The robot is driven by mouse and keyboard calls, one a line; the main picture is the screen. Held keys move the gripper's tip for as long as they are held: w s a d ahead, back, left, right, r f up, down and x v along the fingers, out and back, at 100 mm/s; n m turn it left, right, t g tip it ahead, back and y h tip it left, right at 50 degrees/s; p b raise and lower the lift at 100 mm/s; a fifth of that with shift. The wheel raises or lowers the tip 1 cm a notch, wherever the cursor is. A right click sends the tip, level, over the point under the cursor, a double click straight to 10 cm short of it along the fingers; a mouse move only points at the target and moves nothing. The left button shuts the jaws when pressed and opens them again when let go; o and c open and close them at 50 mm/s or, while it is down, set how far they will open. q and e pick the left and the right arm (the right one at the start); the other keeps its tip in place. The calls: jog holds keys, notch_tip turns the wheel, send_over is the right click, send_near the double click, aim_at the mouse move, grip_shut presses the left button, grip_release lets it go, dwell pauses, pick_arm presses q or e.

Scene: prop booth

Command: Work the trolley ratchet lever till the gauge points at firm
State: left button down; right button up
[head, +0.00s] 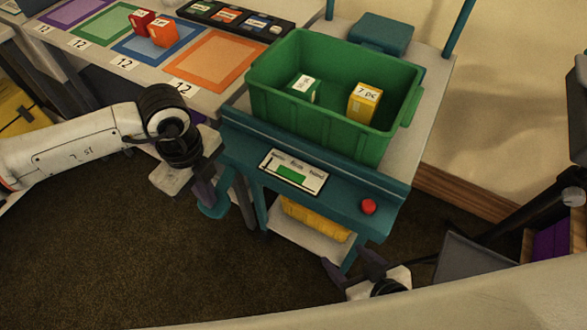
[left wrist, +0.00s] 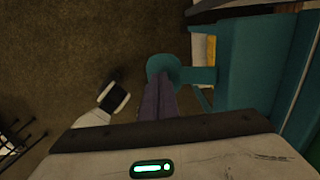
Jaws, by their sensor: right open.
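The teal trolley (head: 390,200) carries a gauge panel (head: 301,186) on its front, with three small words and a green block under the middle one. A dark mark shows at the panel's left end; I cannot tell surely where the needle points. The teal ratchet lever (head: 213,211) ends in a rounded paddle at the trolley's left; it also shows in the left wrist view (left wrist: 163,65). My left gripper (head: 206,197) has its purple fingers together, tips at the paddle (left wrist: 160,84); contact is unclear. My right gripper (head: 352,268) is open and empty, low before the trolley.
A green crate (head: 315,126) on the trolley holds a green box and a yellow box (head: 364,102). A red button (head: 369,206) is on the trolley front. A table with coloured mats (head: 212,62) stands at left. Dark carpet (head: 150,260) lies open in front.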

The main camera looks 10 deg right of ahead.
pick_arm(q)
notch_tip(320, 180, up, 9)
jog(key=p, duration=0.5)
jog(key=shift+f, duration=0.15)
dwell(0.6)
dwell(0.7)
